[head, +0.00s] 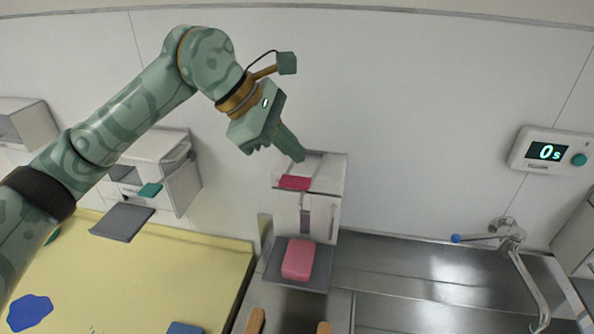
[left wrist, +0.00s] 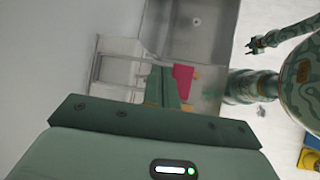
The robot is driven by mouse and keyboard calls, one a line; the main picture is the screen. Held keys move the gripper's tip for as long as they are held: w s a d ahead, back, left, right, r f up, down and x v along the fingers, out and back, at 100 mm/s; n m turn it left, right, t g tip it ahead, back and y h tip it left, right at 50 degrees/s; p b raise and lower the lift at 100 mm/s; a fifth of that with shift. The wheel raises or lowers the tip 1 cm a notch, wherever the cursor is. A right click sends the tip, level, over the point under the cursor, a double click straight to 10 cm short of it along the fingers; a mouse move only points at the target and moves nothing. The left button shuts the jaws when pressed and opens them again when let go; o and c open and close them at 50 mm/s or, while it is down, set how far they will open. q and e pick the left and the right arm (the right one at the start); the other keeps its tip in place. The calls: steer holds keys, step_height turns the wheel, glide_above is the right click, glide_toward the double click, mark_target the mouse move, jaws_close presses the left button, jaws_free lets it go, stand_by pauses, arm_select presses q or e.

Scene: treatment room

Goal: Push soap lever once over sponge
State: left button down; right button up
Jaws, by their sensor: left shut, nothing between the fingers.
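The soap dispenser (head: 325,175) is a white wall box with a magenta lever (head: 294,183) on its upper front. A pink sponge (head: 298,259) lies on the grey tray (head: 315,283) below the dispenser. My left gripper (head: 299,158) is shut and empty, its fingertips at the dispenser's top, just above and behind the lever in the picture; contact is unclear. In the left wrist view the shut fingers (left wrist: 165,88) are beside a magenta piece, partly covering it. My right gripper (left wrist: 254,45) shows small at the upper right there; its jaw state is unclear.
A second dispenser (head: 165,165) with a teal lever and grey tray hangs at left above a yellow surface (head: 190,265). A metal sink (head: 420,275) with a tap (head: 515,250) lies right. A timer (head: 548,152) reads 0 s. Two tan ends (head: 255,321) show at the bottom.

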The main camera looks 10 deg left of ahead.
step_height(320, 180, up, 4)
steer(key=p, duration=0.3)
steer(key=shift+f, duration=0.25)
stand_by(0.5)
